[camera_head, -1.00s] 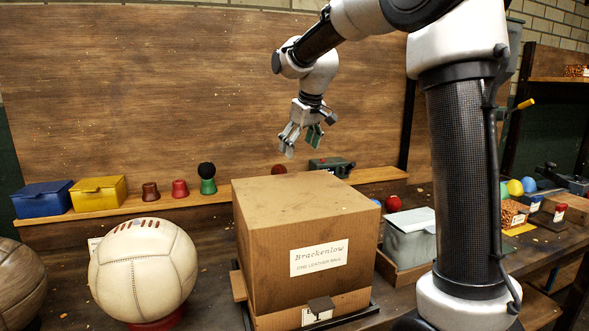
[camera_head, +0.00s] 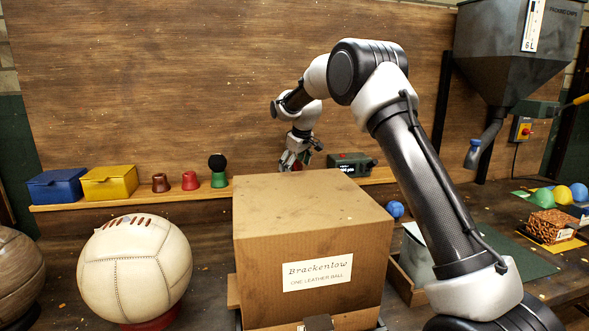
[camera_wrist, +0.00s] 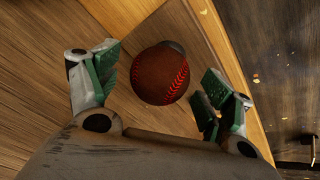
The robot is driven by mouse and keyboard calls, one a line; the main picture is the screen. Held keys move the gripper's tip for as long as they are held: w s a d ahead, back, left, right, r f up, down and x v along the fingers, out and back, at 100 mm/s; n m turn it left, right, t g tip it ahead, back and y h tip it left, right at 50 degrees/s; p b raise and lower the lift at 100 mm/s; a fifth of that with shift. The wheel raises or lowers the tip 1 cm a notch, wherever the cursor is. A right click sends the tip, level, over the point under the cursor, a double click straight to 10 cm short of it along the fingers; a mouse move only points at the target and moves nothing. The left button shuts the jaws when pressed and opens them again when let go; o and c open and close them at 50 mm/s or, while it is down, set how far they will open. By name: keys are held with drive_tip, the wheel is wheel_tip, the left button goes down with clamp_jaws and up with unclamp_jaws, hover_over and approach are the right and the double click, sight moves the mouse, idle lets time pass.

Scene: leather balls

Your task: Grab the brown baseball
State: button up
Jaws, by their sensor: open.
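The brown baseball (camera_wrist: 160,74), dark reddish-brown with red stitching, sits between the open fingers in the wrist view. A small dark grey piece shows behind its top edge. My gripper (camera_wrist: 150,85) is open, with a green-padded finger on either side of the ball and gaps between pads and ball. In the head view my gripper (camera_head: 294,160) is low at the back shelf, behind the cardboard box. There the ball is mostly hidden by the gripper and box.
The large cardboard box (camera_head: 310,235) labelled Brackenlow stands in front of the gripper. A green device (camera_head: 350,163) sits right of it on the shelf (camera_head: 130,198). Cups, a black ball (camera_head: 217,161) and bins stand left. A big cream ball (camera_head: 134,268) is at front left.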

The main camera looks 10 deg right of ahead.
drive_tip(key=shift+w+f, duration=0.3)
drive_tip(key=shift+f, duration=0.3)
drive_tip(key=c, duration=1.2)
drive_tip(key=shift+a+r, duration=0.1)
drive_tip(key=shift+r, duration=0.05)
